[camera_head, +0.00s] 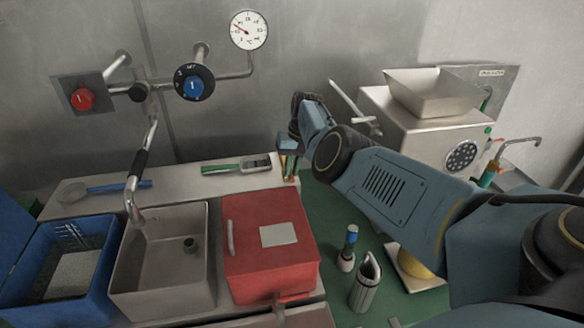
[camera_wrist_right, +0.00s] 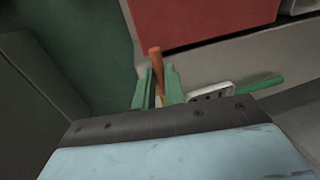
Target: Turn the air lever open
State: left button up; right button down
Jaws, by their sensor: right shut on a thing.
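My right gripper (camera_head: 290,168) reaches over the back edge of the green worktop, just behind the red box. In the right wrist view its green fingers (camera_wrist_right: 157,84) are closed around a slim orange-brown stick (camera_wrist_right: 155,58), which stands out beyond the fingertips. This may be the air lever; its base and fitting are hidden. In the head view only a small orange-brown bit shows at the fingertips. My left gripper is not in view.
The red box (camera_head: 263,270) stands close in front of the gripper. A green-handled device (camera_head: 238,165) lies to its left. A sink (camera_head: 160,283), blue bin (camera_head: 93,280), metal grinder (camera_head: 425,135) and small metal pitcher (camera_head: 366,290) surround the area. Wall valves (camera_head: 192,86) are behind.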

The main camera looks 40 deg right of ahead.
jog(key=c, duration=1.5)
grip_release()
jog(key=shift+o, duration=0.2)
jog(key=shift+r, duration=0.15)
notch_tip(320, 180, up, 13)
jog(key=s+d, duration=0.1)
jog(key=d, duration=0.1)
jog(key=shift+d+p, duration=0.25)
jog(key=shift+p, duration=0.15)
jog(key=shift+s, duration=0.15)
